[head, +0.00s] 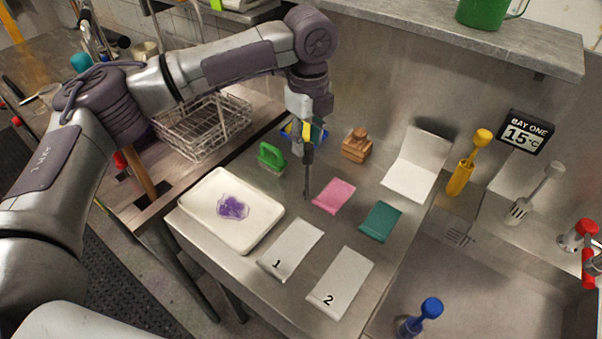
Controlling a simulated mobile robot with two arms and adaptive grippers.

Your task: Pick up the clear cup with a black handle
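I cannot make out a clear cup with a black handle in the head view. My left gripper (307,192) points down over the steel table (240,266), between the green-handled brush and the pink cloth. Its fingers are seen edge-on as one thin dark shape, so its opening is not clear. Nothing is visibly held at its tips. Part of a blue and yellow item shows behind the gripper. My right gripper is not in view.
A white tray (185,204) with a purple patch, a pink cloth (334,196), a teal cloth (381,221) and two numbered cards (292,246) (342,281) lie on the table. A green-handled brush (271,158) and wooden blocks (357,147) stand behind. A green jug (483,12) is on the shelf.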

